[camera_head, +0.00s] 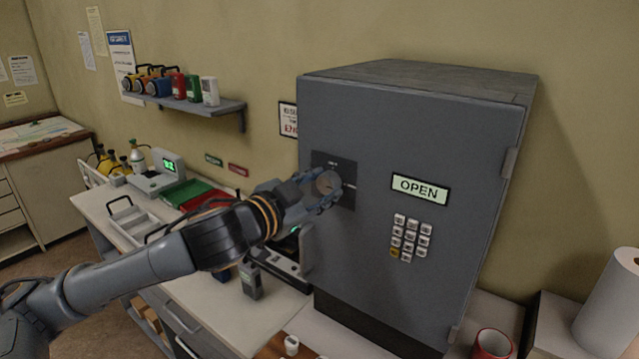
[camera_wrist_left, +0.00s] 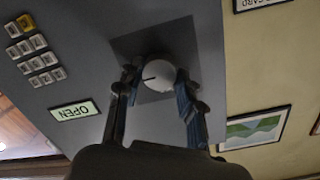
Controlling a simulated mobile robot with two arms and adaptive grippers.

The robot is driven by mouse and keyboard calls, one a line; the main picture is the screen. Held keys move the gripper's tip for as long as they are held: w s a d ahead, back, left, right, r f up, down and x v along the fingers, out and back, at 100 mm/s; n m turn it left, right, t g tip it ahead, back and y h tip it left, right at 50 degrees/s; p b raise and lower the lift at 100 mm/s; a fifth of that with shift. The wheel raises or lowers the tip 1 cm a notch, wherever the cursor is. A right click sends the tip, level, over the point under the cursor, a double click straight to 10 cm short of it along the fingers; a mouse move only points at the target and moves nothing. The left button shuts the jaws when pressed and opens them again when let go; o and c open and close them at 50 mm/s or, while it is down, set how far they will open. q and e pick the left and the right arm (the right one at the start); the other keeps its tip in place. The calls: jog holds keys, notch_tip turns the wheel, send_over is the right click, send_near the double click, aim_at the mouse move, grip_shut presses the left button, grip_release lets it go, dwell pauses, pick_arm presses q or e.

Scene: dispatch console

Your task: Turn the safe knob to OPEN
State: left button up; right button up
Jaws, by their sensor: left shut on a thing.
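The grey safe (camera_head: 390,270) stands on the counter with its door closed, as far as I can see. Its round knob (camera_head: 327,183) sits on a dark plate (camera_head: 348,196) at the door's upper left. My left gripper (camera_head: 328,190) has its fingers on both sides of the knob and is shut on it. In the left wrist view the pale knob (camera_wrist_left: 159,72) shows a dark pointer line, between the fingertips (camera_wrist_left: 157,82). A lit sign (camera_head: 420,188) on the door reads OPEN. The lettering around the knob is too small to read fully. My right gripper is not in view.
A keypad (camera_head: 409,238) is below the sign. A red mug (camera_head: 492,344) and a paper roll (camera_head: 610,300) stand at the right. A wall shelf (camera_head: 200,104) holds several items at the left. A dark handheld device (camera_head: 250,281) stands below my left arm.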

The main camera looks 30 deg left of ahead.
aim_at(333, 129)
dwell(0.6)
pick_arm(q)
jog(key=o, duration=1.2)
jog(key=shift+c, duration=0.2)
jog(key=shift+r, duration=0.2)
notch_tip(333, 129, up, 10)
jog(key=shift+f, duration=0.2)
jog(key=shift+f, duration=0.1)
